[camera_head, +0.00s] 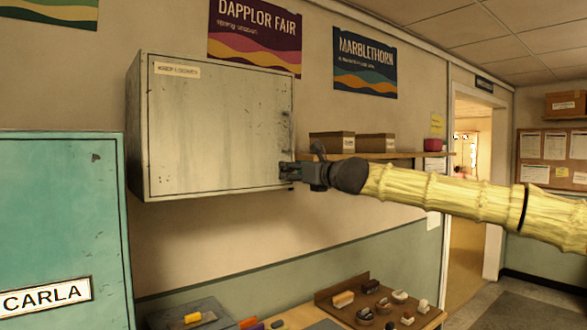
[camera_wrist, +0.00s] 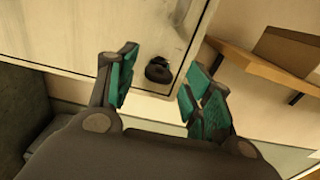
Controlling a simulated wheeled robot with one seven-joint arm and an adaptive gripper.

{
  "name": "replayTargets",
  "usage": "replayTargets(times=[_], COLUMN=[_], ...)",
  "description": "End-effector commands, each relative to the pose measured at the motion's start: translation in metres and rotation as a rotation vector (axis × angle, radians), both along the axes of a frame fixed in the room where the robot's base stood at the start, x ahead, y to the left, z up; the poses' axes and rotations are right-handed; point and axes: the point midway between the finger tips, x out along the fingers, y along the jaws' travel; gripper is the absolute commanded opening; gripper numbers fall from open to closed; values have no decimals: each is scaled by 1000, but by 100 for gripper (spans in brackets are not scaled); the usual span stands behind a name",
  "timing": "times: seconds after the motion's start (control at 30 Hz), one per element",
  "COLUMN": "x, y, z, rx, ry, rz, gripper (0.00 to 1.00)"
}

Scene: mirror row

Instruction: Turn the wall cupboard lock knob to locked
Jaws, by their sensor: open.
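The wall cupboard (camera_head: 215,125) is a pale, worn metal box with a small label near its top left, and its door looks shut. In the wrist view its door (camera_wrist: 110,35) fills the top left. A dark round lock knob (camera_wrist: 158,72) sits near the door's edge there. My gripper (camera_wrist: 158,85) is open, with its green-padded fingers on either side of the knob and no clear contact. In the head view my gripper (camera_head: 290,171) is at the cupboard's lower right edge and hides the knob. I cannot tell the knob's setting.
A wooden shelf (camera_head: 385,156) with boxes is on the wall right of the cupboard, close behind my arm. It also shows in the wrist view (camera_wrist: 255,68). A teal locker (camera_head: 65,220) stands at left. Below is a counter with a wooden tray (camera_head: 330,302) of small items.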

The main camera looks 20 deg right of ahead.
Motion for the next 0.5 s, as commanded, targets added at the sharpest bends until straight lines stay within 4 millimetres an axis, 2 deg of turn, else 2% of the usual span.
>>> replayTargets(times=[0.43,0.5], x=[6,6], y=[2,2], z=[0,0], rx=[-1,-1], ry=[0,0], rz=[-1,-1], gripper=[51,38])
